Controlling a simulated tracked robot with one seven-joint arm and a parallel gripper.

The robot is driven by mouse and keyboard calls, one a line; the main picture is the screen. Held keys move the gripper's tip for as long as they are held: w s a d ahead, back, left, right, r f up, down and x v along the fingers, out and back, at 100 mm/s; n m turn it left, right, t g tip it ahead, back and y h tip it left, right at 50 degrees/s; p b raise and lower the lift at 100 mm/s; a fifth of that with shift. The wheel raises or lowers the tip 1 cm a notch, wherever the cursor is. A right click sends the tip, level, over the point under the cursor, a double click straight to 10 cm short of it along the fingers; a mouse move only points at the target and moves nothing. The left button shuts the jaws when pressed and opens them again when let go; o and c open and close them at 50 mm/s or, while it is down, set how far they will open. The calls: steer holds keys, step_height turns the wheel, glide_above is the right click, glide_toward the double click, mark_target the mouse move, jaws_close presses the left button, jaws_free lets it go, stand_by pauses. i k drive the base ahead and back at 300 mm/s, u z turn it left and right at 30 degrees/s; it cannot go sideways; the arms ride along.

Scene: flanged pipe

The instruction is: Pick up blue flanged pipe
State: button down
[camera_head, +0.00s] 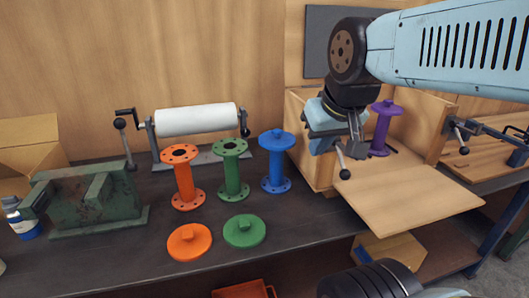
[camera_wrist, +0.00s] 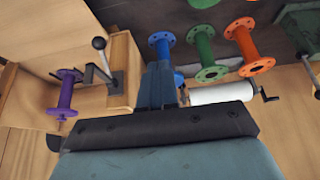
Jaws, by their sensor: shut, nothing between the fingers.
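The blue flanged pipe (camera_head: 276,163) stands upright on the dark bench at the right end of a row of pipes, with a blue lid on top. In the wrist view the pipe (camera_wrist: 161,39) shows upside down, partly hidden behind my gripper (camera_wrist: 157,68). My gripper is shut and empty. In the head view my gripper (camera_head: 319,140) is to the right of the blue pipe and apart from it, in front of the wooden box.
Green (camera_head: 231,169) and orange (camera_head: 183,178) pipes stand left of the blue one, their lids (camera_head: 244,231) (camera_head: 189,242) in front. A purple pipe (camera_head: 382,129) stands in the wooden box (camera_head: 410,207). A white roll (camera_head: 196,119) is behind; a green metal block (camera_head: 95,198) is left.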

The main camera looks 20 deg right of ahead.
mark_target(276, 183)
steer(key=u, duration=1)
steer(key=i, duration=0.1)
steer(key=z, duration=2.75)
steer(key=k, duration=1.05)
steer(key=u, duration=0.6)
